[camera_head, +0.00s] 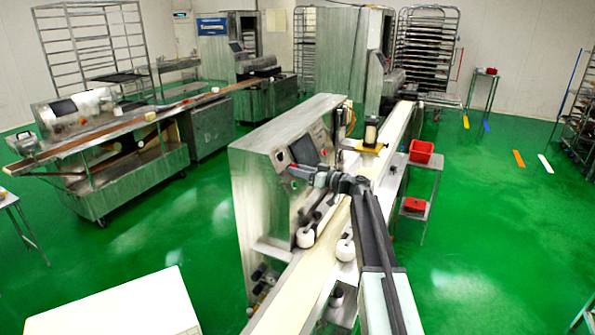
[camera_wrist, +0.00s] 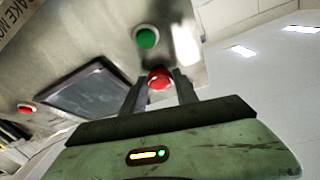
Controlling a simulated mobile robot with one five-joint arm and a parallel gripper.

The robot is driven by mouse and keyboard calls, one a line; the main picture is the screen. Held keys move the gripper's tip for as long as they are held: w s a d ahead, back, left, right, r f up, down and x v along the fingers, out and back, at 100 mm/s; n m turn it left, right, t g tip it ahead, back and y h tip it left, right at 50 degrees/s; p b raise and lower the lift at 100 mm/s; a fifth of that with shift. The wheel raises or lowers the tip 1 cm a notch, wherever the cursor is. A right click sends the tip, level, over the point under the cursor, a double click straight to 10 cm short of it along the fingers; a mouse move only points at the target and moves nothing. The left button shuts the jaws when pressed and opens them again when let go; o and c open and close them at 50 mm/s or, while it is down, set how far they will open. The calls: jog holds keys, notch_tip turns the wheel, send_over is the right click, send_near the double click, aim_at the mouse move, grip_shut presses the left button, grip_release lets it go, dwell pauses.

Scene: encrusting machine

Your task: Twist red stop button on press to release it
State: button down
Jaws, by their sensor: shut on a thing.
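The press (camera_head: 262,190) is a grey metal machine in the middle of the head view, with a dark screen on its sloped panel. The red stop button (camera_wrist: 160,79) shows in the wrist view below a green button (camera_wrist: 147,38). My gripper (camera_wrist: 160,86) has its two dark fingers on either side of the red button and is shut on it.
A dark screen (camera_wrist: 85,92) and another red button (camera_wrist: 27,108) lie left of my gripper in the wrist view. A pale conveyor belt (camera_head: 322,262) runs beside the press. A red bin (camera_head: 421,151) stands on a side table. Green floor is open at the right.

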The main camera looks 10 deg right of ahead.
jog(key=m+h, duration=0.1)
jog(key=m, duration=0.1)
jog(key=m+t+p, duration=0.1)
jog(key=m+h, duration=0.1)
jog(key=m, duration=0.1)
jog(key=shift+s+a+r+m+h+p, duration=0.2)
jog(key=shift+r+m+h+p, duration=0.1)
jog(key=shift+p, duration=0.1)
jog(key=shift+m+t+h+p, duration=0.4)
jog(key=shift+m+h+p, duration=0.4)
jog(key=shift+m, duration=0.9)
jog(key=shift+a, duration=0.1)
jog(key=c, duration=1.2)
grip_release()
jog(key=shift+o, duration=1.3)
jog(key=shift+w+a+f, duration=0.1)
jog(key=shift+f, duration=0.05)
